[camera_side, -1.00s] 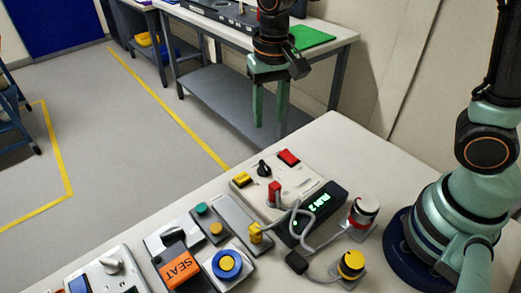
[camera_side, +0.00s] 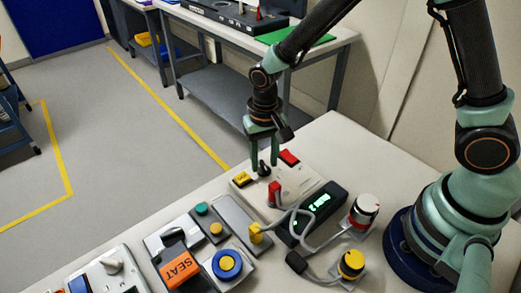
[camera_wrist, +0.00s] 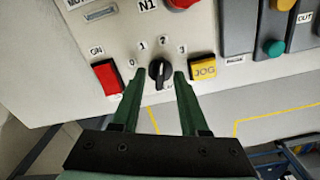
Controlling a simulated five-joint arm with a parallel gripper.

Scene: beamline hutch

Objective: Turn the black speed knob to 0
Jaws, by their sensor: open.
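The black speed knob (camera_wrist: 159,71) sits on a light control box (camera_wrist: 85,50), with the numbers 0, 1, 2 and 3 around its upper side. Its ridge stands nearly upright in the wrist view, towards the 2; the 0 lies to its left. In the side view the knob (camera_side: 263,169) is partly hidden by a finger. My gripper (camera_wrist: 158,78) is open, with one finger on each side of the knob. A narrow gap shows on both sides, so it is not clamped. In the side view my gripper (camera_side: 264,160) points down at the box.
A red ON button (camera_wrist: 107,77) and a yellow JOG button (camera_wrist: 204,68) flank the knob closely. Further right is a red-and-white knob (camera_side: 364,208).

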